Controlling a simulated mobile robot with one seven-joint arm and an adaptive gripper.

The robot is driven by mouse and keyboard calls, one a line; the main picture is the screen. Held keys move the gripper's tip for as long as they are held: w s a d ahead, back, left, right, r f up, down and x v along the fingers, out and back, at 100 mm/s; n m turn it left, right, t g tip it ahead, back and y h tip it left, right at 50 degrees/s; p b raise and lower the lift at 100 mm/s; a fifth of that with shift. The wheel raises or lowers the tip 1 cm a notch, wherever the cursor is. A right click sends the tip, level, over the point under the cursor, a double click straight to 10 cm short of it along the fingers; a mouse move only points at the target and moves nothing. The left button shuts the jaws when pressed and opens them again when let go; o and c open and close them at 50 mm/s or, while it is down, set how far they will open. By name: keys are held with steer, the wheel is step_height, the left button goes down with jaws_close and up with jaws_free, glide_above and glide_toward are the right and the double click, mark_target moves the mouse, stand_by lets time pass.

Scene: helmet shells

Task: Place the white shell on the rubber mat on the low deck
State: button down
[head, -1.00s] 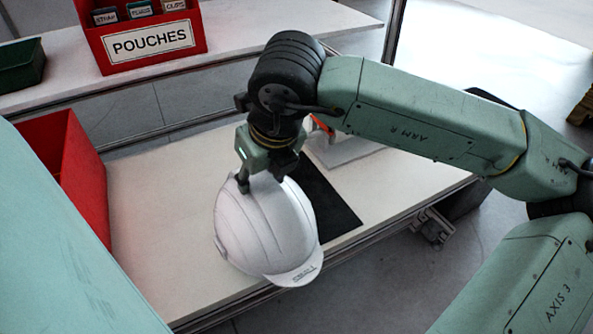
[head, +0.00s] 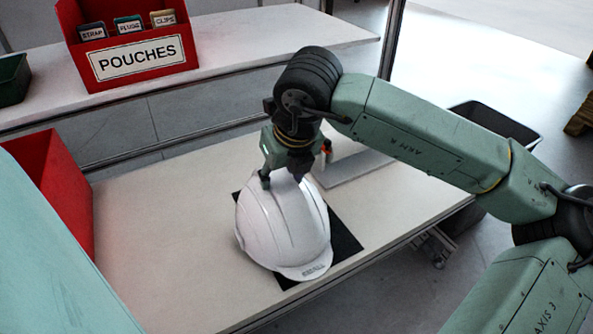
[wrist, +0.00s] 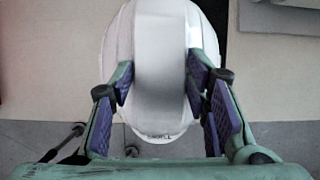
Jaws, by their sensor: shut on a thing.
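The white shell (head: 283,228) is a helmet with a short brim pointing to the front right in the head view. My gripper (head: 284,178) is shut on its top ridge from above. In the wrist view the white shell (wrist: 160,70) sits between the two finger pads of my gripper (wrist: 160,92). The black rubber mat (head: 345,243) lies on the pale low deck (head: 150,225). The shell is over the mat and hides most of it. Whether the shell touches the mat or hangs just above it I cannot tell.
A red bin (head: 60,185) stands at the deck's left. Behind is a higher shelf with a red POUCHES box (head: 135,50) and a green bin (head: 12,80). A grey tray-like piece (head: 355,168) lies behind the mat. A dark bin (head: 495,125) stands beyond the right end.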

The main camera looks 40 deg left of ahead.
steer(key=shift+w+a+f+p, duration=0.1)
steer(key=shift+w+p, duration=0.05)
steer(key=shift+w, duration=1.05)
steer(key=shift+w+a+p, duration=0.1)
steer(key=shift+w+p, duration=0.05)
steer(key=shift+w, duration=1)
steer(key=shift+w+f, duration=0.15)
steer(key=shift+f, duration=1.85)
steer(key=c, duration=0.9)
jaws_free()
steer(key=shift+d, duration=0.1)
steer(key=shift+r, duration=0.15)
steer(key=shift+r, duration=0.25)
steer(key=v, duration=1.1)
steer(key=shift+d+r, duration=0.15)
steer(key=shift+r, duration=0.1)
